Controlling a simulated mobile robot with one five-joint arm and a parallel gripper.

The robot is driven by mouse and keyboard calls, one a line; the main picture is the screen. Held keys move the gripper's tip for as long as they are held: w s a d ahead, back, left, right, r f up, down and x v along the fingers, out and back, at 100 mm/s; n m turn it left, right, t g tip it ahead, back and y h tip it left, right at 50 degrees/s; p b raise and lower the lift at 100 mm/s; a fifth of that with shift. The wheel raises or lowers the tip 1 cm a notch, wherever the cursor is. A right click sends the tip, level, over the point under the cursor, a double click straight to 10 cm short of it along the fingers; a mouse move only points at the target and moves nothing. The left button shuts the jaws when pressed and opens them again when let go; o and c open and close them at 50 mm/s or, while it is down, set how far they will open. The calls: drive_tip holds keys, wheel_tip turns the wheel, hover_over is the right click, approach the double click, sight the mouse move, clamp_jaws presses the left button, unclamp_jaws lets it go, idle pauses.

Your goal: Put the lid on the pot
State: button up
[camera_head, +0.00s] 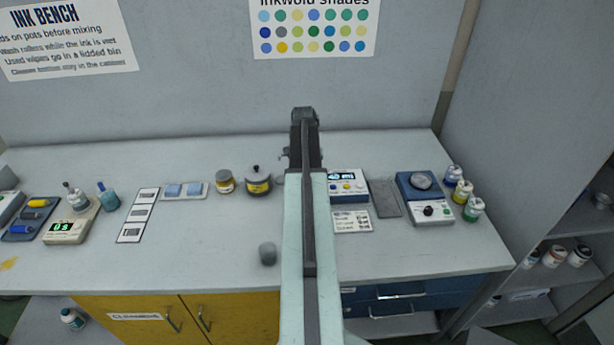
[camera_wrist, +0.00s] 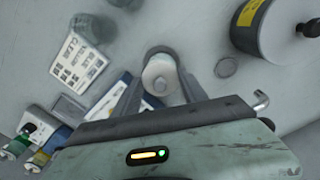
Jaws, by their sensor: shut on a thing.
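The pot (camera_head: 258,185), dark with a yellow label, stands on the bench left of my arm, with a dark knob on top. It also shows at the upper right of the wrist view (camera_wrist: 243,37), cut by the frame edge. My gripper (camera_wrist: 160,62) is shut on a small pale round piece (camera_wrist: 159,78), apart from the pot. I cannot tell whether this piece is a lid. In the head view my gripper (camera_head: 304,112) is seen end-on behind my arm, and the held piece is hidden.
A small jar (camera_head: 225,181) stands left of the pot. A dark grey cylinder (camera_head: 267,254) stands nearer the front edge. A device (camera_head: 348,187) and a card (camera_head: 352,220) lie right of my arm. A grey disc (camera_wrist: 227,67) lies between gripper and pot.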

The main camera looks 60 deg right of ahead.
drive_tip(key=shift+f, duration=0.1)
idle(0.7)
drive_tip(key=o, duration=1.9)
drive_tip(key=shift+c, duration=0.2)
wheel_tip(320, 180, up, 7)
drive_tip(key=p, duration=0.7)
drive_tip(key=shift+c, duration=0.4)
clamp_jaws()
